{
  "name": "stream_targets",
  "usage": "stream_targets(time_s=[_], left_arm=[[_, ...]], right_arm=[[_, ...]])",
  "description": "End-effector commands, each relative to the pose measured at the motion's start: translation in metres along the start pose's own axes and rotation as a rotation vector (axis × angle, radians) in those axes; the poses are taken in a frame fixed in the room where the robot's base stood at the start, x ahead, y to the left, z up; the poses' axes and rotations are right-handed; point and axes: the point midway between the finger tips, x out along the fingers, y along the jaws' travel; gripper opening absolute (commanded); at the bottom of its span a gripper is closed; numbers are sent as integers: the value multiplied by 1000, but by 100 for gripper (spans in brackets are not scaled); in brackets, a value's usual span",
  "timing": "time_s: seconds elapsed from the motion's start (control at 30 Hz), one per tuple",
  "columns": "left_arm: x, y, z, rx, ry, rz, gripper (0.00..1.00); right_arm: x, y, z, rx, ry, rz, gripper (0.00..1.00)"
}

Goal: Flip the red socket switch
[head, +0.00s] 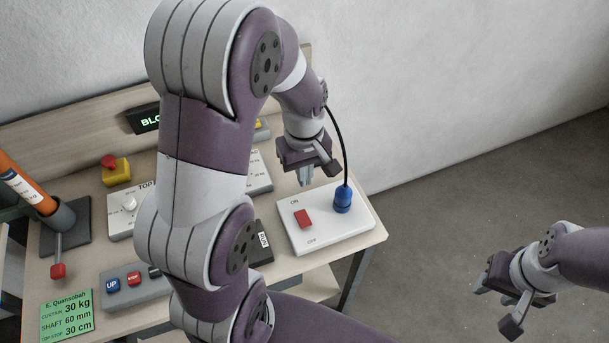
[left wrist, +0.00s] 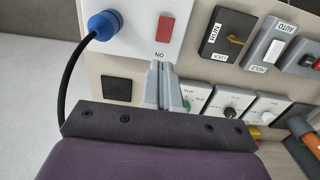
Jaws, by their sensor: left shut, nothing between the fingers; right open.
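The red switch (head: 302,218) sits on a white socket plate (head: 330,237), between an ON mark at its far side and an OFF mark at its near side. I cannot tell which way it is tipped. A blue plug (head: 342,199) with a black cable stands in the plate. My left gripper (head: 306,181) is shut and empty above the plate's far edge, beyond the ON mark. In the left wrist view its fingertips (left wrist: 164,72) are near that edge, apart from the red switch (left wrist: 165,29). My right gripper (head: 497,303) is open and empty, off the table at right.
Left of the plate is a black RUN switch box (head: 262,244). A red-topped yellow button (head: 116,170), a button box (head: 133,284) and a green card (head: 67,316) are further left. The black cable (head: 343,145) hangs beside my left gripper. Open floor lies right.

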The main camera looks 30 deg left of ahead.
Motion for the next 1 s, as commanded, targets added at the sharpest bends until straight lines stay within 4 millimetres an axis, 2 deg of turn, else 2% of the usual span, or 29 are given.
stream_targets(time_s=[0.03, 0.07, 0.1, 0.3, 0.37, 0.4, 0.43, 0.6, 1.0], left_arm=[[-27, 1, -4, 0, 0, 0, 0], [-22, 2, -6, 0, 3, 3, 0], [-30, 2, -8, 0, 6, 6, 0], [-74, 2, -15, 1, 4, 3, 0], [-85, 1, -16, 0, 4, 3, 0], [-99, 1, -16, 0, 0, 0, 0], [-103, 1, -17, 0, 0, -1, 0], [-110, 1, -19, 0, 0, 0, 0], [-109, 1, -19, 1, 0, 0, 0]], right_arm=[[-28, 0, -4, 0, 1, 0, 43], [-14, 0, -2, 0, 3, 0, 43], [-8, 0, -2, 0, 2, 0, 43], [-4, 0, 0, 0, 0, 0, 43], [-3, 0, 0, 0, 0, 0, 43], [-17, 0, -2, 0, 0, 0, 43], [-22, 0, -3, 0, 0, 0, 43], [-28, 0, -4, 0, 1, 0, 43], [-27, 0, -3, 0, 0, 0, 43]])
